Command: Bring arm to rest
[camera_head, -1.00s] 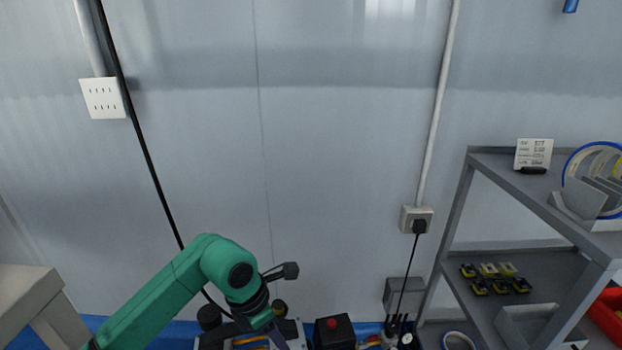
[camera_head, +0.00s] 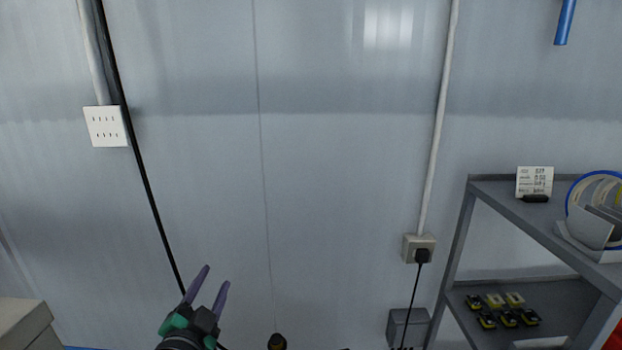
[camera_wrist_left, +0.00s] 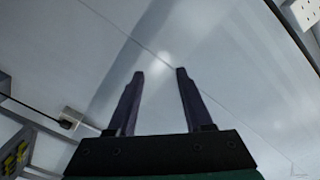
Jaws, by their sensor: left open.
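My left gripper (camera_head: 207,284) is at the lower left of the head view, with two purple fingers pointing up in front of the grey wall panel. The fingers stand apart with nothing between them. In the left wrist view the two dark fingers of the left gripper (camera_wrist_left: 158,75) are also spread and empty, with the bare wall behind them. Most of my left arm is below the frame. My right gripper does not show in either view.
A grey metal shelf (camera_head: 459,240) stands at the right, holding a white card (camera_head: 534,181), a blue-rimmed ring (camera_head: 570,198) and several small yellow-black parts (camera_head: 496,302). A plugged socket (camera_head: 418,248) and a multi-outlet box (camera_head: 105,126) are on the wall. The wall's middle is clear.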

